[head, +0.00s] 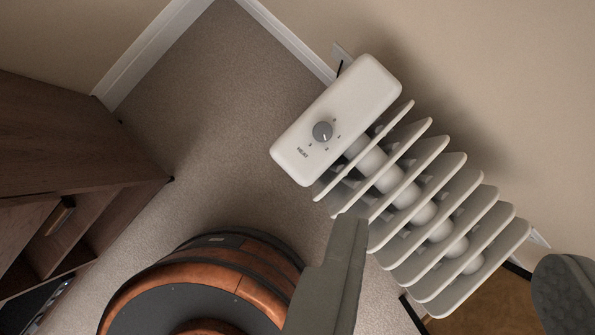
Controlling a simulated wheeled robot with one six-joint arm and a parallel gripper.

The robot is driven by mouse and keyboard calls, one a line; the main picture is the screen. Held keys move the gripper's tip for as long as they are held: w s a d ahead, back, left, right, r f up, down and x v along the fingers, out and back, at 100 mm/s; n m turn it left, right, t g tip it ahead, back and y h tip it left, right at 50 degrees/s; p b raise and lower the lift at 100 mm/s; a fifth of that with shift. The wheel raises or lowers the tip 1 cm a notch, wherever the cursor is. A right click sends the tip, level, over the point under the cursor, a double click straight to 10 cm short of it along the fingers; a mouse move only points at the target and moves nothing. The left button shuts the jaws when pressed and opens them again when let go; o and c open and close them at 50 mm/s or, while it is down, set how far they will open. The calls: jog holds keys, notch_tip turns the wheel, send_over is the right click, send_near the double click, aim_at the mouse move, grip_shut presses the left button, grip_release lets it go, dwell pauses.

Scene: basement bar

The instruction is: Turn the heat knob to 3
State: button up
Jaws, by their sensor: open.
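The grey heat knob (322,131) sits on the white front panel of an oil-filled heater (372,88), in the upper middle of the head view.
A round orange-brown barrel-like object with dark bands (205,280) stands at the bottom. A dark wooden cabinet (75,150) is on the left. Beige walls with white baseboards (150,45) and a wall outlet (341,53) lie behind. Carpet (225,100) is clear left of the heater.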

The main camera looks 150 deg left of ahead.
aim_at(323, 131)
jog(key=w+a+f+n+g+h, duration=0.1)
jog(key=w+a+f+n+g, duration=0.1)
jog(key=a+f+g, duration=0.3)
jog(key=w+a+f+n+g, duration=0.1)
jog(key=w+a+f+n, duration=0.15)
jog(key=f, duration=0.45)
notch_tip(323, 131, down, 18)
jog(key=shift+w+r, duration=0.15)
jog(key=c, duration=1)
jog(key=shift+m, duration=0.25)
jog(key=m, duration=1.1)
jog(key=shift+m, duration=0.3)
